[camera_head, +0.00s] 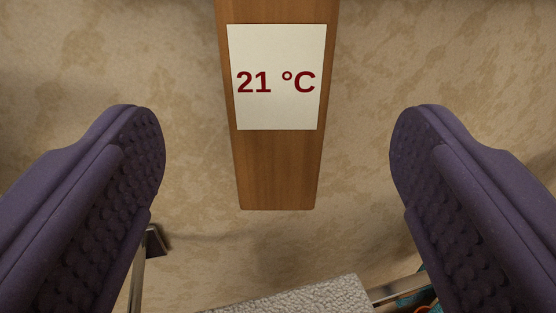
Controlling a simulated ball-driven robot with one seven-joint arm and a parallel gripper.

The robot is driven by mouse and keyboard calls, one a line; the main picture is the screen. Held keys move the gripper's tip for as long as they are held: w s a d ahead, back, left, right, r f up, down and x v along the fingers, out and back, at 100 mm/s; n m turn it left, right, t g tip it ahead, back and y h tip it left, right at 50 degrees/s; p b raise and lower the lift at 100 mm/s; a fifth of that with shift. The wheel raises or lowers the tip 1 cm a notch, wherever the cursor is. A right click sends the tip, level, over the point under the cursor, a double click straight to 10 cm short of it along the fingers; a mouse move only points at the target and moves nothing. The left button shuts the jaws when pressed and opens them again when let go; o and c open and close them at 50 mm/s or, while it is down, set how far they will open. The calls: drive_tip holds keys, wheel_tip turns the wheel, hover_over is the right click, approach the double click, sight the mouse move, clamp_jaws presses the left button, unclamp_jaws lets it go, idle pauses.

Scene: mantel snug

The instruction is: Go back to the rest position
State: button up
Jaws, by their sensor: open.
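My gripper (278,150) is open, with its two purple padded fingers wide apart at the left and right of the view. Nothing is between the fingertips that I can see it touching. Beyond the gap is a wooden board (277,175) that comes down from the top edge. A white card (275,110) on the board reads "21 °C" in dark red.
A mottled beige surface (70,60) fills the background. A grey rough-textured block or slab (310,298) shows at the bottom middle. A metal bar with a dark end (152,240) is at lower left. A teal and orange item (425,300) is partly hidden at lower right.

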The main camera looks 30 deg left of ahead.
drive_tip(key=w+d+r+m+h+b, duration=0.1)
drive_tip(key=w+d+r+h, duration=0.15)
drive_tip(key=r, duration=0.45)
drive_tip(key=w+d+r+t+h, duration=0.1)
drive_tip(key=w+d+r+h, duration=0.1)
drive_tip(key=d+r+h, duration=0.3)
drive_tip(key=w+d+r+m+b, duration=0.1)
drive_tip(key=w+d+r, duration=0.1)
drive_tip(key=r, duration=0.6)
drive_tip(key=s+r+m, duration=0.2)
drive_tip(key=s+r, duration=0.5)
drive_tip(key=r, duration=0.4)
drive_tip(key=s+d+r+m+g+h+b, duration=0.1)
drive_tip(key=s+r+m, duration=0.1)
drive_tip(key=s+r, duration=0.5)
wheel_tip(320, 180, up, 4)
drive_tip(key=shift+s+d+f, duration=0.1)
drive_tip(key=shift+s+d, duration=0.15)
drive_tip(key=shift+s, duration=0.15)
drive_tip(key=shift+h, duration=0.25)
